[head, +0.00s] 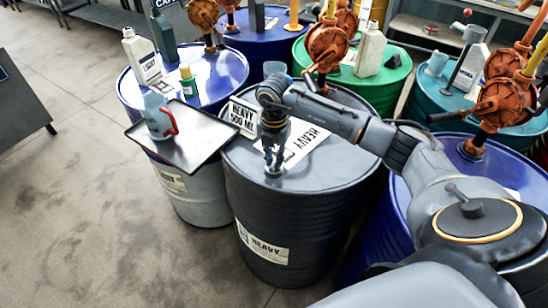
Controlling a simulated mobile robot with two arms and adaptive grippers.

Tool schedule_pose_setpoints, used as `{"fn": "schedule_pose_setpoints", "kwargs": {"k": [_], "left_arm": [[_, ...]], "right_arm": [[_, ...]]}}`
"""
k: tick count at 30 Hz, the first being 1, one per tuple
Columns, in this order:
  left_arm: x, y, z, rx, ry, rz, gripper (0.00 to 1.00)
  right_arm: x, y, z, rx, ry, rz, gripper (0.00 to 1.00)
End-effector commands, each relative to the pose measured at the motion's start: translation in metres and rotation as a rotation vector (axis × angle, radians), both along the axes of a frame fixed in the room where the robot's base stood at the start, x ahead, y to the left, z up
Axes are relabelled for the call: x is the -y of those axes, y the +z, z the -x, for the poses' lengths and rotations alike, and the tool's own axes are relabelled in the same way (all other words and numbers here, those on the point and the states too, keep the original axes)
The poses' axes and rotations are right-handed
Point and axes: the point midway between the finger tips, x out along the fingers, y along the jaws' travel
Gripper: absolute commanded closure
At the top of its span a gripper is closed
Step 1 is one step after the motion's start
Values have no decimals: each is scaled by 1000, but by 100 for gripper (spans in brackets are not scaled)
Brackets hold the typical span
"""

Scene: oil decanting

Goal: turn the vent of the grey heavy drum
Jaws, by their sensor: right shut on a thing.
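The grey heavy drum (313,181) stands upright in the middle of the head view, with a "HEAVY" label (262,243) on its side. My right arm reaches in from the right over its lid. My right gripper (273,167) points down at the front left of the lid and is shut on the vent (274,172), which is mostly hidden by the fingers. A sign reading "HEAVY 500 ML" (242,116) stands at the lid's left edge. My left gripper is not in view.
A dark tray (194,150) with a jug (157,115) with a red handle sits left of the drum. Blue drums (232,75), a green drum (390,82) and a teal drum (425,100) with orange rotary pumps (326,47) crowd behind and right. Floor is clear at left.

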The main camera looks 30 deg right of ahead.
Motion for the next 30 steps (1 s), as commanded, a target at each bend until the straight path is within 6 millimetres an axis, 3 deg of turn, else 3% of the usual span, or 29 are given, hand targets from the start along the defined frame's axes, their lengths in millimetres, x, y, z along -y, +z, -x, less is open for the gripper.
{"fn": "schedule_pose_setpoints", "kwargs": {"k": [22,23,25,30], "left_arm": [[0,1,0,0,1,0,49],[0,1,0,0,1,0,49],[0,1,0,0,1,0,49],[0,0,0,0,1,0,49]], "right_arm": [[1,1,-1,6,-85,1,100],[1,1,-1,6,-85,1,79],[1,1,-1,5,-84,0,65],[1,1,-1,3,-83,1,62]]}}
